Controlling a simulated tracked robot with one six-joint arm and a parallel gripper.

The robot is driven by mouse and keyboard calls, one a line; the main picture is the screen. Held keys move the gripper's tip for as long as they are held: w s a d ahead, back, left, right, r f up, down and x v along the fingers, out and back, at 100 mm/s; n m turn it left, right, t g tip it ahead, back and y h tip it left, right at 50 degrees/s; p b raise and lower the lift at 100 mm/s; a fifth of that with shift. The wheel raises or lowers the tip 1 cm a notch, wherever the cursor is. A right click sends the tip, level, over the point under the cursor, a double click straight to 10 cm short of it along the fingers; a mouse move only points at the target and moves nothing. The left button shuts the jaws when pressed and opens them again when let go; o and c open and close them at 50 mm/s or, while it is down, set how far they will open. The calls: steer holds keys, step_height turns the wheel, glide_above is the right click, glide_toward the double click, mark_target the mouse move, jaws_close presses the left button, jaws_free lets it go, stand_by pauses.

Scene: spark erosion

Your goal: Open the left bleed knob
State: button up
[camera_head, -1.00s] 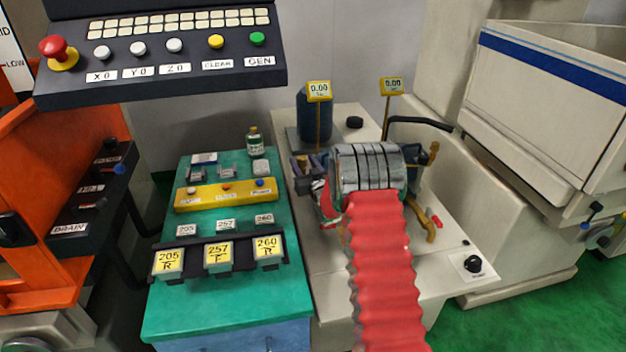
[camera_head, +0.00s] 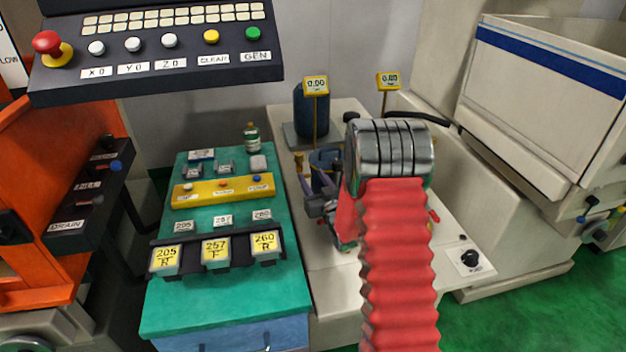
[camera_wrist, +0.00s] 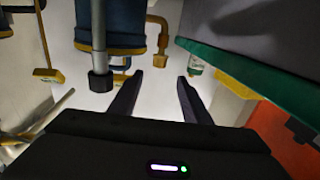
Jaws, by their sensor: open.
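A small brass knob (camera_head: 299,160) stands on the left side of the machine's pale table in the head view, just beyond my fingers. In the wrist view a brass fitting with a bent arm (camera_wrist: 160,61) lies just ahead of my fingertips, apart from them. I take it to be the left bleed knob, but no label is readable. A similar brass fitting (camera_wrist: 48,75) is at the left of that view. My gripper (camera_wrist: 158,77) is open and empty; its dark fingers (camera_head: 313,190) show partly left of my red-sleeved arm.
A blue cylinder with a grey post (camera_wrist: 98,45) is close to my left finger in the wrist view. Yellow gauges (camera_head: 316,84) stand behind my arm. The green bench (camera_head: 225,310) with labelled blocks is at left. A black knob (camera_head: 470,258) is at right.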

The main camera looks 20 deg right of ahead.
stand_by(0.3)
steer(key=s+a+r+g, duration=0.6)
steer(key=s+a+r, duration=0.3)
steer(key=s+r, duration=0.45)
steer(key=s+a+r+g, duration=0.1)
steer(key=s+a+g, duration=0.2)
steer(key=s, duration=1.1)
steer(key=s+a+r+g+y, duration=0.1)
steer(key=s+a+g, duration=0.2)
steer(key=s+a, duration=0.4)
steer(key=s, duration=0.7)
steer(key=shift+s+n, duration=0.3)
steer(key=shift+s, duration=0.05)
